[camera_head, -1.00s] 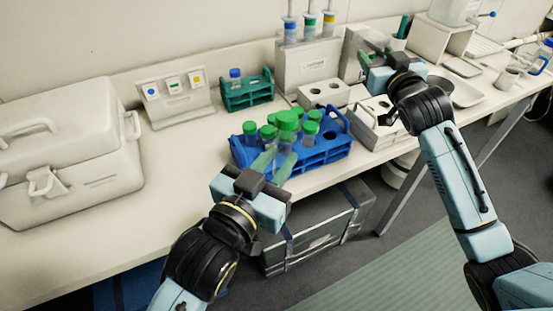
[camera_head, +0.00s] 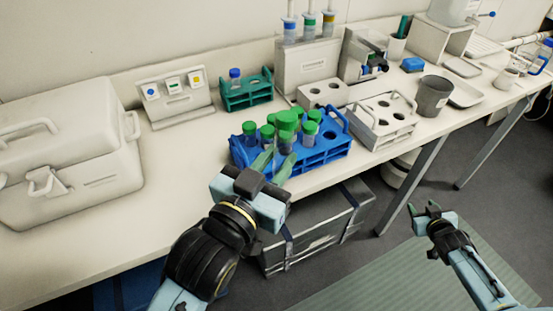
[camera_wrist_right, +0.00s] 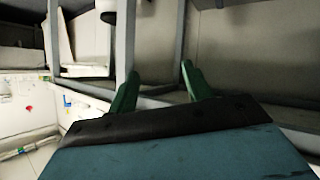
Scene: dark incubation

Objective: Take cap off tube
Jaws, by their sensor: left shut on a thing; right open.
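My left gripper (camera_head: 280,154) is shut on a tube (camera_head: 286,141) with a green cap (camera_head: 287,119). The tube is roughly upright in front of the blue rack (camera_head: 327,153), and its cap is on. Its lower end is hidden by the fingers. Several other green-capped tubes (camera_head: 249,130) stand in the blue rack behind it. My right gripper (camera_head: 430,213) is open and empty, low in front of the table at the right, well away from the tube. Its green fingers also show apart in the right wrist view (camera_wrist_right: 158,88).
A teal rack (camera_head: 248,95) with a blue-capped tube stands behind. A white rack (camera_head: 383,128) and a grey cup (camera_head: 432,96) stand to the right. A white case (camera_head: 65,150) fills the left of the table. A dark crate (camera_head: 315,235) sits under the front edge.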

